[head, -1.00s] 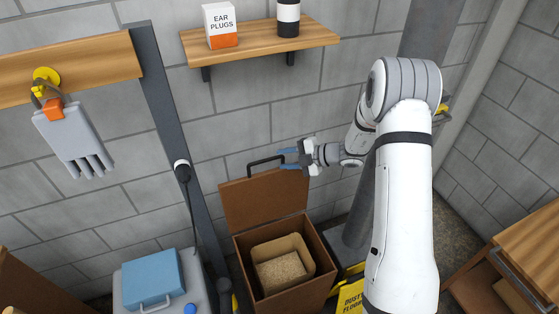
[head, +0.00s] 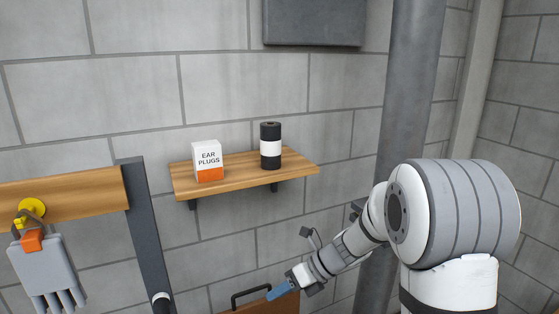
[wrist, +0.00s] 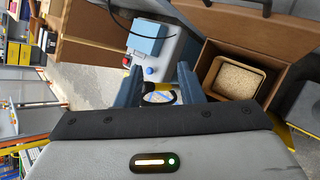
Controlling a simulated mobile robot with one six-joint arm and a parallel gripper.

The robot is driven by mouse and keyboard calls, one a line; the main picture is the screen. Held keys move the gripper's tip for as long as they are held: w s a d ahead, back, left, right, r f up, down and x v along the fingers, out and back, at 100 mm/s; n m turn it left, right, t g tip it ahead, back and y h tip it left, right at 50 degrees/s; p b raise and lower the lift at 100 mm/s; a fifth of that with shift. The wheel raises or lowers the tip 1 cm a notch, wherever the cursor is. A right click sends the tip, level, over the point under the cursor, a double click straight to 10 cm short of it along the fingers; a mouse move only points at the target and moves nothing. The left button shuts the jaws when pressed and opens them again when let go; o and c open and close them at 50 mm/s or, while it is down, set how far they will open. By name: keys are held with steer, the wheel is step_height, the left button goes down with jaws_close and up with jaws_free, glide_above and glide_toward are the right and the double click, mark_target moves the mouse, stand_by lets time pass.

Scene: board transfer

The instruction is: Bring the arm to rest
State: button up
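My gripper (head: 280,291) is at the lower middle of the head view, its blue fingers in front of the raised brown lid (head: 255,307) with a black handle. In the wrist view its two fingers (wrist: 158,72) stand well apart with nothing held between them. My white and grey arm fills the right of the head view, and the forearm slants down to the left.
An open brown box (wrist: 272,68) with a tan bin of granules (wrist: 235,78) shows in the wrist view, beside a grey unit with a blue case (wrist: 147,37). A wall shelf (head: 245,180) bears an ear plugs box (head: 207,161) and a black-and-white canister (head: 270,146). A grey glove (head: 48,272) hangs left.

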steer(key=s+d+r+n+t+h, duration=0.1)
steer(key=s+d+r+n+h, duration=0.2)
steer(key=s+n, duration=0.3)
steer(key=s+d+r+n+t+h, duration=0.1)
steer(key=s+d+r+n+h, duration=0.2)
steer(key=n, duration=0.9)
steer(key=s+d+r+n+t+h, duration=0.1)
steer(key=s+d+r+n+h, duration=0.2)
steer(key=s+d+n, duration=0.5)
steer(key=shift+s+d+n+h, duration=0.25)
steer(key=shift+s+n, duration=0.45)
steer(key=shift+s, duration=0.95)
